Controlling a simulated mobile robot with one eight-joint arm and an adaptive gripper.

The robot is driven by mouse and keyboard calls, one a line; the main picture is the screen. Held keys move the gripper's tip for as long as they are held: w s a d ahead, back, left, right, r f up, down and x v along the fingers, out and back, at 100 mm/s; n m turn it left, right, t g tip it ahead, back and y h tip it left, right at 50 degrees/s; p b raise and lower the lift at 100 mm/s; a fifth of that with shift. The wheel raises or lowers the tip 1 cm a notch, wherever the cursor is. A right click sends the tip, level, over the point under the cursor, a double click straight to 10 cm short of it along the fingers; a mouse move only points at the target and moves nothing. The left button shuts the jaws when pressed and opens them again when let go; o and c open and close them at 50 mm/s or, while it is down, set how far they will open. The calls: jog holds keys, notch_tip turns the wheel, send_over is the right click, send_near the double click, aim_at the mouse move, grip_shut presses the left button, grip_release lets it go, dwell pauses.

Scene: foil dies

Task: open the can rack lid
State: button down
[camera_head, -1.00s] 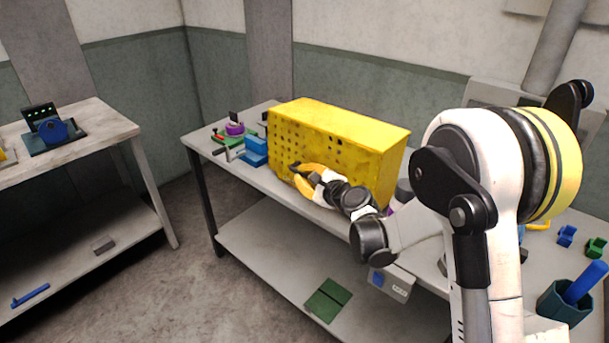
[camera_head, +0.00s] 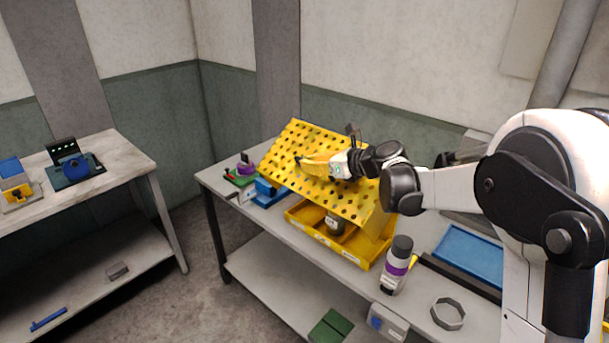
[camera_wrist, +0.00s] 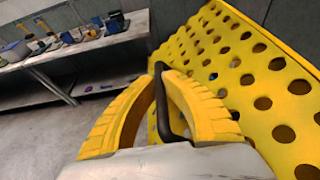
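The yellow can rack (camera_head: 364,249) stands on the workbench. Its perforated lid (camera_head: 283,150) is raised and tilted, with the front edge lifted well off the tray. The lid also shows at the right of the wrist view (camera_wrist: 262,103). A dark can (camera_head: 335,226) stands in a tray compartment under the lid. My gripper (camera_head: 303,162) is at the outer face of the lid. In the wrist view, its yellow fingers (camera_wrist: 161,79) close around a black handle (camera_wrist: 160,108) on the lid. The far part of the tray is hidden by the lid.
A bottle with a purple band (camera_head: 397,264) and a grey ring (camera_head: 448,313) stand right of the rack. A blue tray (camera_head: 470,256) lies behind them. Blue blocks (camera_head: 266,188) are left of the rack. Another bench (camera_head: 112,153) stands at far left.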

jog(key=w+d+r+m+p, duration=0.1)
jog(key=r, duration=0.1)
jog(key=w+d+r+m+y+p, duration=0.1)
jog(key=w+r, duration=0.1)
jog(key=r, duration=0.1)
jog(key=w+d+r+g+p, duration=0.1)
jog(key=r, duration=0.1)
jog(key=shift+w+d+r+m, duration=0.2)
jog(key=shift+r+m, duration=0.1)
jog(key=shift+m, duration=0.1)
jog(key=shift+w+d+r+g+y+p, duration=0.3)
jog(key=shift+w+d+r, duration=0.1)
jog(key=shift+r, duration=0.1)
jog(key=c, duration=1.5)
grip_release()
jog(key=shift+o, duration=0.2)
jog(key=v, duration=1.2)
